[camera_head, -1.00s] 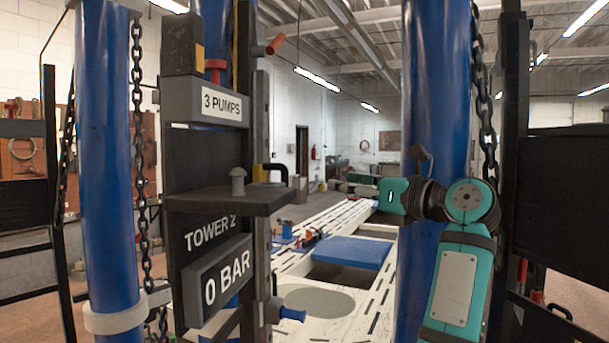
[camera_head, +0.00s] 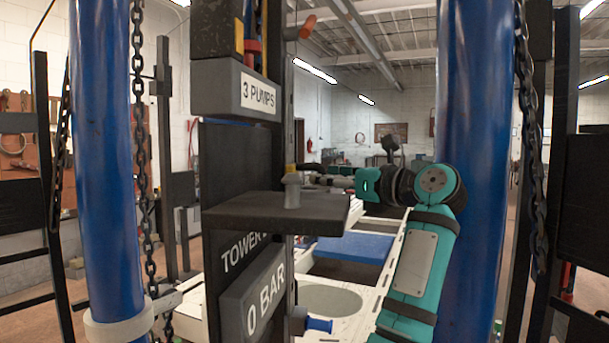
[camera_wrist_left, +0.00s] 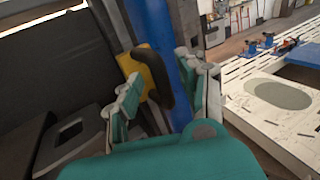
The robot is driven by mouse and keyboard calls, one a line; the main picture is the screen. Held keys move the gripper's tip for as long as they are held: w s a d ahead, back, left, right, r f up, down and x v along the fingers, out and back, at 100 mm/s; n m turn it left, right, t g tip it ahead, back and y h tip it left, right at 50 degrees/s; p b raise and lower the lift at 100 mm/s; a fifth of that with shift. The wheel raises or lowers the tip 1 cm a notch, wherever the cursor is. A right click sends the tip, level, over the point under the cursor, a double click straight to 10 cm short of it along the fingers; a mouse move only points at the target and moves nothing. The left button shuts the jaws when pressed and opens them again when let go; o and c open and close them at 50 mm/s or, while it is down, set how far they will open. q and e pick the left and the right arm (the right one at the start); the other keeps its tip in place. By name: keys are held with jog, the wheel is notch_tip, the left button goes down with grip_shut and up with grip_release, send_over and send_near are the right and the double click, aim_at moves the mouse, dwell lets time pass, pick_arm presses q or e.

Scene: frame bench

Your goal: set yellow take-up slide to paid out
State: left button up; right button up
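The yellow take-up slide (camera_wrist_left: 136,66) with its dark curved handle (camera_wrist_left: 157,80) shows in the left wrist view, beside a blue post. In the head view only a small bit of its yellow (camera_head: 290,168) shows behind the shelf and grey knob. My left gripper (camera_wrist_left: 165,95) has its fingers apart, one on each side of the handle; I cannot tell whether they touch it. In the head view the left gripper (camera_head: 318,173) reaches left to the tower's right edge, partly hidden. My right gripper is not in view.
A "0 BAR" box (camera_head: 263,305) and a blue knob (camera_head: 319,325) sit lower. Blue columns (camera_head: 105,160) and chains stand either side. A white slotted bench lies behind.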

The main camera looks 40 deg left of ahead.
pick_arm(q)
jog(key=shift+a, duration=0.75)
jog(key=shift+d, duration=0.25)
jog(key=shift+d+r, duration=0.1)
jog(key=shift+c, duration=0.8)
grip_shut()
